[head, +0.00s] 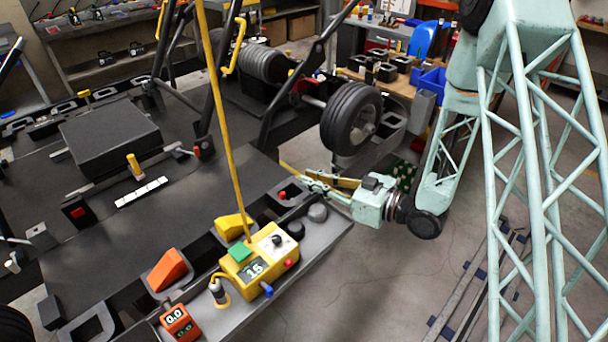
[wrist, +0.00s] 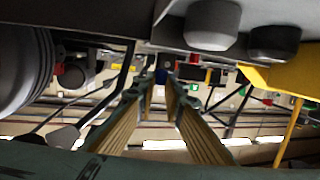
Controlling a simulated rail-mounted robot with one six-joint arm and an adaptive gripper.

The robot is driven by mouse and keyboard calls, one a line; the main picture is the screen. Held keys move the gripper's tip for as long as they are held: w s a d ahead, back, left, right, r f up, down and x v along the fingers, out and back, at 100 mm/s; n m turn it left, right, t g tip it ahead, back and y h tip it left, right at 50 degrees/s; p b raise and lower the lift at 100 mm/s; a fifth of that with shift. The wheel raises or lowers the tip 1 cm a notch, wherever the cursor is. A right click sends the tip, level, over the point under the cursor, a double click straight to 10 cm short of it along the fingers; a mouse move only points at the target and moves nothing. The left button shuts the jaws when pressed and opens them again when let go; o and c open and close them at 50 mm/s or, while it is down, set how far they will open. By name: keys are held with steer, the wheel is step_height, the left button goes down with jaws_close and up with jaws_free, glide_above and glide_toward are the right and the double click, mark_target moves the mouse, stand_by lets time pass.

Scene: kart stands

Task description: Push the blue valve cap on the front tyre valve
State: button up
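The front tyre (head: 350,118) is a dark wheel with a grey hub, standing upright behind my gripper (head: 312,182). A grey tyre also shows at the left edge of the wrist view (wrist: 25,70). My gripper reaches left, low past the tyre, over the grey tray. In the wrist view my two ridged fingers (wrist: 160,88) stand apart with nothing clearly held between them. I cannot make out the cap or valve on the tyre in the head view.
The grey tray (head: 333,235) near my gripper carries round knobs (head: 317,212). A yellow box with a display (head: 258,262) and a yellow pole (head: 225,120) stand left of it. Black kart bars (head: 285,95) rise behind.

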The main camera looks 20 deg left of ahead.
steer(key=s+d+r+p, duration=0.1)
steer(key=s+d, duration=0.5)
steer(key=d, duration=0.3)
steer(key=shift+s+d, duration=0.35)
steer(key=shift+d, duration=0.05)
steer(key=shift+a+r, duration=0.1)
stand_by(0.5)
